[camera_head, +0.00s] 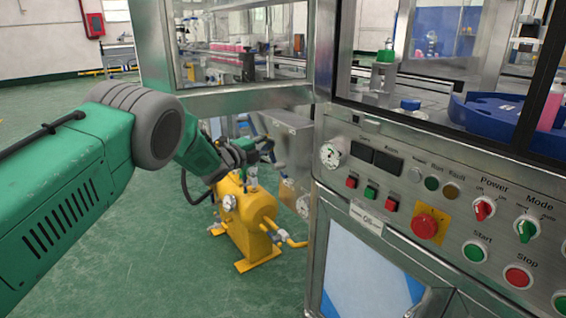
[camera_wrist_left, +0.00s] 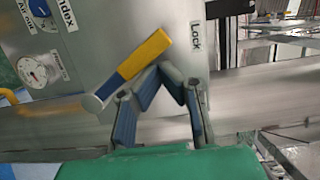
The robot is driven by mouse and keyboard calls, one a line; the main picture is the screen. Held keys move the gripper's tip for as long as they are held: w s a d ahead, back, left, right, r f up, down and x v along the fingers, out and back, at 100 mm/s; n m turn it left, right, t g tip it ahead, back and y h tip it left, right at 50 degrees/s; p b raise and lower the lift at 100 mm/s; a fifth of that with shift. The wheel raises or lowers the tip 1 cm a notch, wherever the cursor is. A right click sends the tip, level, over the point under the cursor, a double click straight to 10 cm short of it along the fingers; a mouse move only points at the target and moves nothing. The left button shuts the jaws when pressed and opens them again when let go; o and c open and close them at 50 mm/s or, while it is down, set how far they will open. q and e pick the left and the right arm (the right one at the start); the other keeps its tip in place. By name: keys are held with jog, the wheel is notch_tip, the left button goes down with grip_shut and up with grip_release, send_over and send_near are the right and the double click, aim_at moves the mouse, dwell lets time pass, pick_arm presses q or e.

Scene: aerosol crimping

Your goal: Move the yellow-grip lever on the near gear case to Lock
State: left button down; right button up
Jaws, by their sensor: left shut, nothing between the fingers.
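The yellow-grip lever (camera_wrist_left: 145,54) shows in the left wrist view on the steel face of the gear case (camera_wrist_left: 125,25). Its round pivot (camera_wrist_left: 92,103) is at the lower left, and the grip slants up right towards the "Lock" label (camera_wrist_left: 196,36). My left gripper (camera_wrist_left: 165,73) is shut and empty, its fingertips just below the grip's outer half; I cannot tell whether they touch it. In the head view my left gripper (camera_head: 262,148) is in front of the grey gear case (camera_head: 287,132), and the lever cannot be made out. My right gripper is not in view.
A gauge (camera_wrist_left: 38,70) and a blue knob (camera_wrist_left: 42,8) sit on the case face. In the head view a yellow pump (camera_head: 250,212) stands below my gripper. The steel control panel (camera_head: 400,185) stands close on the right. Green floor (camera_head: 130,270) is clear at left.

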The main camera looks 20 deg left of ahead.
pick_arm(q)
jog(key=shift+a, duration=0.25)
dwell(0.3)
jog(key=shift+s+a, duration=0.1)
jog(key=v, duration=1.1)
jog(key=shift+s, duration=0.3)
